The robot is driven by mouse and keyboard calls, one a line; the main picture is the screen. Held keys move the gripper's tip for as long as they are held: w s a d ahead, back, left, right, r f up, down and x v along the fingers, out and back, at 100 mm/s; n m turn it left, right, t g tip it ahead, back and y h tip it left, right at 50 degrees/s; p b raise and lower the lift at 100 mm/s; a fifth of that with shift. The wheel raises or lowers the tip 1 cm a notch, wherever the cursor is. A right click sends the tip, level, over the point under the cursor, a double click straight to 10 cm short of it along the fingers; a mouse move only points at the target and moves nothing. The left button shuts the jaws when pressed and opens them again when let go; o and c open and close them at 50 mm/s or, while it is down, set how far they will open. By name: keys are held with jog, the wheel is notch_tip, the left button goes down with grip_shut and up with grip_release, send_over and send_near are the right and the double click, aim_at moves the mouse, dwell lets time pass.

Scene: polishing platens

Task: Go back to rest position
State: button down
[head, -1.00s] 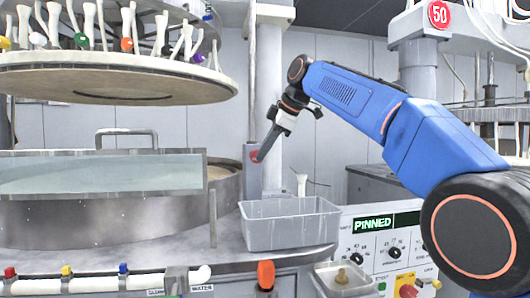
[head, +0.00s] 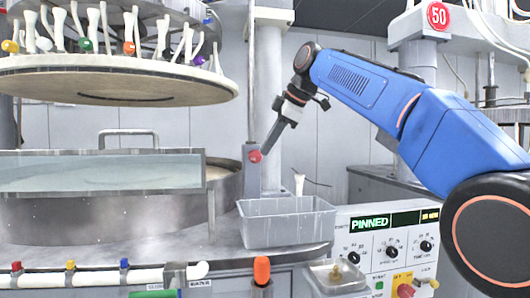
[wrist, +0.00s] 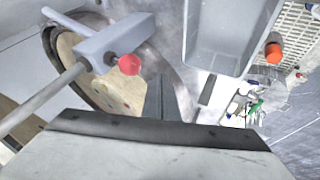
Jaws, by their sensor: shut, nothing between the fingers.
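My gripper (head: 268,149) hangs from the blue arm, above and behind the grey bin, pointing down and slightly left. Its narrow fingers are together and hold nothing. In the wrist view the shut fingers (wrist: 161,98) stick up over the dark wrist edge at the bottom. A red button (head: 255,156) on a grey post is just left of the fingertips in the head view; it also shows in the wrist view (wrist: 129,64). Whether the fingertips touch the post cannot be told.
A grey bin (head: 288,238) stands on the bench below. Left is a round metal tub (head: 110,222) with a clear guard, under a raised platen (head: 120,75). A panel reading PINNED (head: 385,245) stands right. An orange knob (head: 262,270) sticks up at the front.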

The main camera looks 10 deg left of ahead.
jog(key=v, duration=0.7)
jog(key=s+d+f+m+t+h, duration=0.1)
jog(key=s+d+f+m+h, duration=0.1)
jog(key=s+d+f+m, duration=0.55)
jog(key=s+d+f+m+h, duration=0.1)
jog(key=s+d+f+m, duration=0.3)
jog(key=d+f, duration=0.75)
jog(key=s+d+f+m+h, duration=0.1)
jog(key=s+d+f+m, duration=0.2)
jog(key=f, duration=0.7)
jog(key=s+d+f+m+h, duration=0.1)
jog(key=s+d+f+m, duration=0.1)
jog(key=s+d+f, duration=0.4)
jog(key=s+d+f+m+h, duration=0.1)
jog(key=s+d+f+m, duration=0.2)
jog(key=s+f, duration=1.1)
jog(key=d+f, duration=0.2)
jog(key=shift+s+d+m, duration=0.25)
jog(key=shift+d+m, duration=0.1)
